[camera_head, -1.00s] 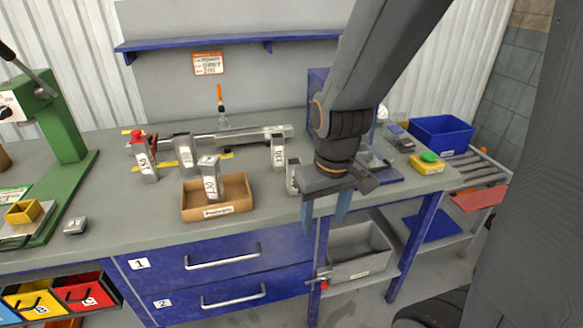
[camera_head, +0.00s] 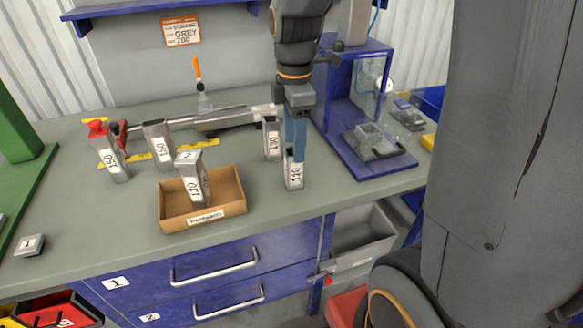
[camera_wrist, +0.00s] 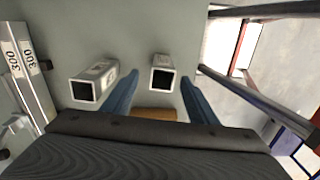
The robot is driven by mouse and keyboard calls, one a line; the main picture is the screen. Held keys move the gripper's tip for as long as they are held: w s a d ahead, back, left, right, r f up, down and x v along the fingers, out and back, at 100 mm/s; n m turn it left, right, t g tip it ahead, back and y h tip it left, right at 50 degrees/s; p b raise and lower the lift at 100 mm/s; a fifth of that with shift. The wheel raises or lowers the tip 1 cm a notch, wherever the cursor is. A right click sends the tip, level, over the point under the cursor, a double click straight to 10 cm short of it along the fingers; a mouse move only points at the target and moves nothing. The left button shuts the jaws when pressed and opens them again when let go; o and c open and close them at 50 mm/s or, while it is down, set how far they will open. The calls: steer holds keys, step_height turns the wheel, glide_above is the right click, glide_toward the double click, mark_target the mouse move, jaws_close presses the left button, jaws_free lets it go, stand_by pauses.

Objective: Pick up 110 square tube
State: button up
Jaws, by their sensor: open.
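The 110 square tube (camera_head: 293,176) is a short grey tube standing upright on the bench, right of the cardboard tray, with a white label on its face. My gripper (camera_head: 294,148) points down over it, its blue fingers covering the upper part of the tube. In the wrist view my gripper (camera_wrist: 160,90) is open, and the open end of the 110 tube (camera_wrist: 162,72) shows between the two fingers. I cannot tell from the views whether either finger touches it.
Another upright tube (camera_head: 271,140) stands close behind; it shows left of the fingers in the wrist view (camera_wrist: 95,80). A labelled tube (camera_head: 193,180) stands in the cardboard tray (camera_head: 190,222). A blue-framed stand (camera_head: 374,172) is to the right. Long tubes (camera_head: 215,118) lie behind.

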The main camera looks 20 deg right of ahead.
mark_target(294, 165)
steer(key=shift+s+a+f+p, duration=0.15)
steer(key=shift+f+p, duration=0.3)
steer(key=shift+f, duration=1.35)
steer(key=shift+s+d+f+p, duration=0.1)
steer(key=shift+f+p, duration=0.35)
steer(key=shift+f, duration=1.35)
steer(key=c, duration=1.2)
